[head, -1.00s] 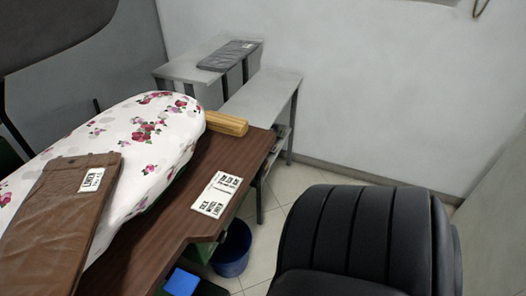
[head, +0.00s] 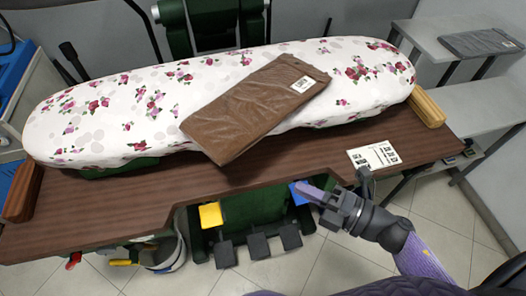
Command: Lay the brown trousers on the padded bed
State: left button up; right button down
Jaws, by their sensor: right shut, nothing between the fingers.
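The brown trousers (head: 245,112) are folded and lie slantwise on the flowered padded bed (head: 90,115), with a white tag at their upper right end. Their lower left end hangs over the bed's front edge. My right gripper (head: 308,190) is shut and empty, below and to the right of the trousers, in front of the table edge and apart from them. My left gripper is not in the head view.
The bed stands on a brown wooden table (head: 90,225) with a printed card (head: 373,156) on it. Pedals (head: 258,245) are below. A folded grey garment (head: 480,43) lies on a shelf at the upper right.

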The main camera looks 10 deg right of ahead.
aim_at(248, 148)
jog(key=x, duration=0.3)
jog(key=w+d+x, duration=0.1)
jog(key=x, duration=0.6)
jog(key=shift+w+f, duration=0.1)
jog(key=shift+w, duration=1)
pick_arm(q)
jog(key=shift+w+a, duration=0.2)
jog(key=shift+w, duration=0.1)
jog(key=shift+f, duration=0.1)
